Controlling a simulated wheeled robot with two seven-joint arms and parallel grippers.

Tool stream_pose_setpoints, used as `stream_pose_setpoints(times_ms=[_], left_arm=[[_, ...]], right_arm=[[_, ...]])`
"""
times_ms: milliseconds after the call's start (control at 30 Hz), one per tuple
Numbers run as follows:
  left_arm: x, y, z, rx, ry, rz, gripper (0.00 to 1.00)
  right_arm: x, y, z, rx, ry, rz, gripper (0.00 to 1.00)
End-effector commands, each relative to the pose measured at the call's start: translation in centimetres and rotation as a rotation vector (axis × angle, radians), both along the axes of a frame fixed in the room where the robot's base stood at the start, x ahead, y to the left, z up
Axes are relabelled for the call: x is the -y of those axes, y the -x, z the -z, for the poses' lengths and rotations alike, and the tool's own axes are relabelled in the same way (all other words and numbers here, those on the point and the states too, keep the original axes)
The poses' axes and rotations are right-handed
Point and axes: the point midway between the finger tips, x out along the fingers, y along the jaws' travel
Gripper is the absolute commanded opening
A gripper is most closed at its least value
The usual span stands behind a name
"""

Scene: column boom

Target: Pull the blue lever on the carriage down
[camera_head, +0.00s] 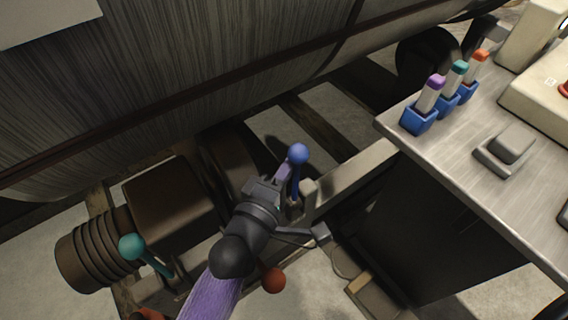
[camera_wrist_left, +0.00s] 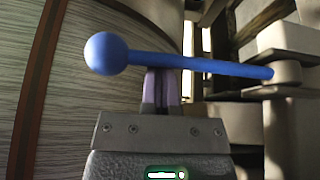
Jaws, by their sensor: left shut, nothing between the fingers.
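The blue lever (camera_head: 297,172) stands up from the carriage in the head view, with a round blue knob at its top. My left gripper (camera_head: 284,172) is beside the lever, on its left, with its fingers shut and nothing between them. In the left wrist view the lever (camera_wrist_left: 190,62) runs across the picture from the knob at left to its pivot at right. The shut purple fingers (camera_wrist_left: 161,88) reach up to the lever's rod; I cannot tell if they touch it. My right gripper is not in view.
A teal-knobbed lever (camera_head: 133,246) and a red knob (camera_head: 272,280) are near my left arm. A large dark cylinder (camera_head: 190,70) lies behind. A grey console table (camera_head: 470,175) with several coloured-topped switches stands at right, its edge close to the carriage.

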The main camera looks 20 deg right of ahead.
Motion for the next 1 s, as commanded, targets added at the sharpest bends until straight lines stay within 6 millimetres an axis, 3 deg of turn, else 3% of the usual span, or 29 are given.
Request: stream_pose_setpoints(times_ms=[67,433,800,1000], left_arm=[[0.3,0.8,-0.6,0.000,0.000,0.002,0.00],[0.1,1.3,-0.2,0.000,-0.001,0.002,0.00],[-4.9,6.7,-0.4,-0.001,-0.003,0.003,0.00],[-6.3,8.1,-0.2,-0.001,0.001,0.001,0.00]], right_arm=[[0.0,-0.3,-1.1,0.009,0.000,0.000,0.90],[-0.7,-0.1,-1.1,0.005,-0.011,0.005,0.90],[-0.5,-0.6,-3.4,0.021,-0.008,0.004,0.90],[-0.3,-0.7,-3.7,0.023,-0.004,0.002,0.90]])
